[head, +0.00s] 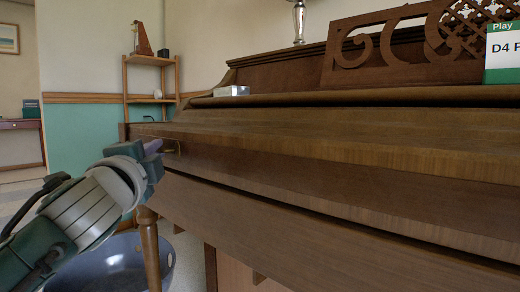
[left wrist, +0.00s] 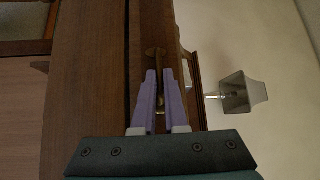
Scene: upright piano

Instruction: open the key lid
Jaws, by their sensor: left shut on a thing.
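The key lid (head: 340,160) of the brown upright piano is down, and no keys show. A small brass handle (head: 174,149) sits on its front edge near the left end. My left gripper (head: 155,147), with purple fingers, is at this handle and shut on it. In the left wrist view the brass handle (left wrist: 158,62) runs between the two fingers (left wrist: 162,95), and its far end meets the wood. Part of the handle is hidden by the fingers. My right gripper is in neither view.
A small silvery box (head: 231,90) and a green-and-white card (head: 503,53) rest on the piano above the lid. A carved music desk (head: 400,50) stands behind. A blue-grey tub (head: 110,265) is below my left arm. A wooden shelf (head: 150,60) stands beyond.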

